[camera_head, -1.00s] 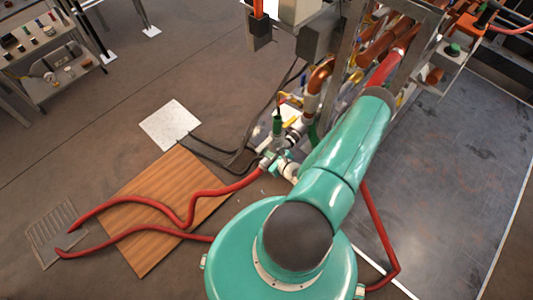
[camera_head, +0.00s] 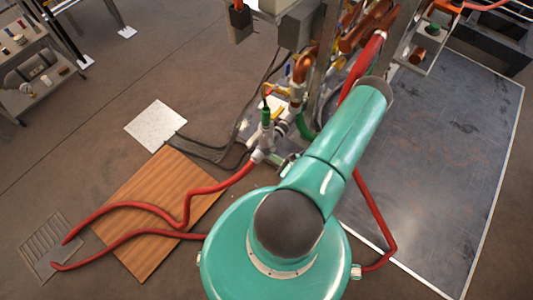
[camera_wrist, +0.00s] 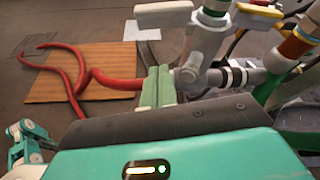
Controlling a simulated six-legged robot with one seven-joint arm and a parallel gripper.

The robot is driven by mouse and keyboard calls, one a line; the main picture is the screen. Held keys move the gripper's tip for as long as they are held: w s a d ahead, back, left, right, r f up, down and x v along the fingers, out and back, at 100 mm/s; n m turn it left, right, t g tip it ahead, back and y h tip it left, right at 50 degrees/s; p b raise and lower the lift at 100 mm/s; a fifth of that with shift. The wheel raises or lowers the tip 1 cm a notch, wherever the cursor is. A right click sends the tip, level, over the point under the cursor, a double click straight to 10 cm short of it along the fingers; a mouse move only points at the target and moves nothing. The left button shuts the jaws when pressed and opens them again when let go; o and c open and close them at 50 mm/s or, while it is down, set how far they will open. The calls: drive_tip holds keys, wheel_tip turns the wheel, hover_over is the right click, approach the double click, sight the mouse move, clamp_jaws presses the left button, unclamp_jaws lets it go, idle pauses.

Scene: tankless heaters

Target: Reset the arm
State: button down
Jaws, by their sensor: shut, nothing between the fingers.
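My gripper (camera_wrist: 158,88) shows in the wrist view as two pale green fingers pressed together, with nothing between them. It points toward grey pipework with a valve (camera_wrist: 205,40). The fingertips overlap the picture of a red hose's end and the pipe joint; I cannot tell whether they touch. In the head view my teal arm (camera_head: 335,140) reaches up and right from its round base. My gripper is not clear there, mostly hidden behind the arm.
Pipes and valves (camera_head: 266,125) stand close to my arm. Red hoses (camera_head: 150,208) run over a wooden board (camera_head: 145,255). A white plate (camera_head: 155,125) and a floor grate (camera_head: 45,250) lie left. A dark floor panel (camera_head: 440,150) lies clear at right. A shelf (camera_head: 45,85) stands upper left.

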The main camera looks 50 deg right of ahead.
drive_tip(key=shift+s+r, duration=0.1)
drive_tip(key=shift+s, duration=0.15)
